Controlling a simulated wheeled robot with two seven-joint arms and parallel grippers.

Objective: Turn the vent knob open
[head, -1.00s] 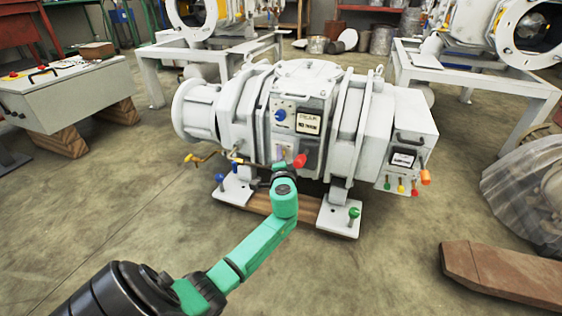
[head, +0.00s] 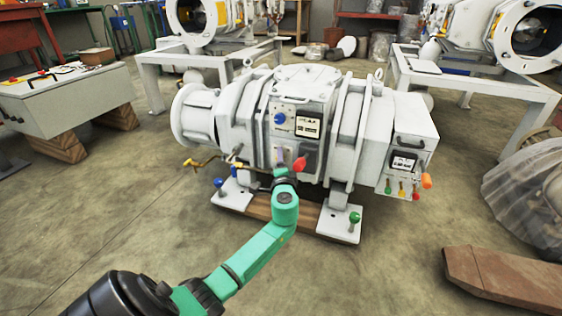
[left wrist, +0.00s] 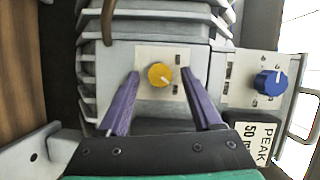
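The grey-white vacuum pump (head: 310,80) stands on the floor in the head view. A yellow knob (left wrist: 160,76) with a white pointer sits on a pale plate in the left wrist view; its label is too small to read, so I cannot tell if it is the vent knob. My left gripper (left wrist: 159,72) is open, with one purple finger on each side of this knob and gaps visible. In the head view my left gripper (head: 284,180) is low at the pump's front and hides this knob.
A blue knob (left wrist: 271,82) and a PEAK label (left wrist: 250,135) lie right of the yellow knob. A red handle (head: 299,164) is close beside my gripper. A yellow lever (head: 190,163) sticks out left. Open floor lies in front.

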